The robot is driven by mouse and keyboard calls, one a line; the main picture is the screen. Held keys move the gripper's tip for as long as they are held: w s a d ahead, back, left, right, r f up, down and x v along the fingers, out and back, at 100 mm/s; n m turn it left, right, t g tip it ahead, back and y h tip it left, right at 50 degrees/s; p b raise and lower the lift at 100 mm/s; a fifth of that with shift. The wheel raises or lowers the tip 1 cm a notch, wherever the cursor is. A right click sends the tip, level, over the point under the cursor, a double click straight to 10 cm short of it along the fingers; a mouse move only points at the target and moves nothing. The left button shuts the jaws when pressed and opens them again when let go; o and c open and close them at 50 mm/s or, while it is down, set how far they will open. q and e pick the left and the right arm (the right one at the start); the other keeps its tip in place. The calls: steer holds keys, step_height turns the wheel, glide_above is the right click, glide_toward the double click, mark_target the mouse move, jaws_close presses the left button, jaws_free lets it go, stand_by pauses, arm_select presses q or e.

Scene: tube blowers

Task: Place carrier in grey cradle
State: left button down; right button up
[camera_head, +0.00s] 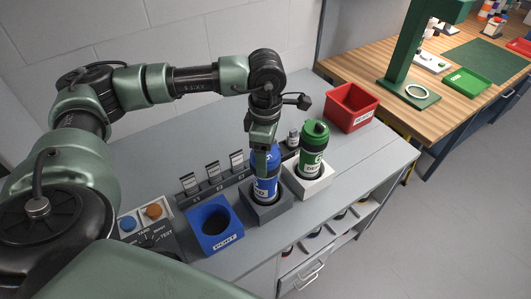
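A blue carrier (266,187) with a white label stands upright in the dark grey cradle (268,212), its lower end inside the cradle's opening. My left gripper (262,162) points down at the top of the blue carrier, with a finger in front of its upper body. The gripper hides the carrier's top, and I cannot tell whether the fingers press on it. A green carrier (312,150) stands upright in a white cradle (308,185) just to the right. My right gripper is not in view.
An empty blue holder (214,228) stands left of the grey cradle, beside a button panel (146,228). Small labelled stands (212,172) line the back. A red bin (352,108) sits at the far right of the grey bench (385,150). A wooden table (375,65) stands beyond.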

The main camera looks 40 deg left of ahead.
arm_select(q)
steer(key=shift+c, duration=2.1)
jaws_free()
steer(key=shift+f, duration=0.1)
steer(key=shift+o, duration=1.2)
steer(key=shift+r, duration=0.25)
steer(key=shift+w+r, duration=0.1)
steer(key=shift+r, duration=0.1)
step_height(320, 180, up, 11)
steer(key=b, duration=0.3)
steer(key=shift+f+b, duration=0.2)
steer(key=shift+b, duration=0.15)
steer(key=shift+r, duration=0.4)
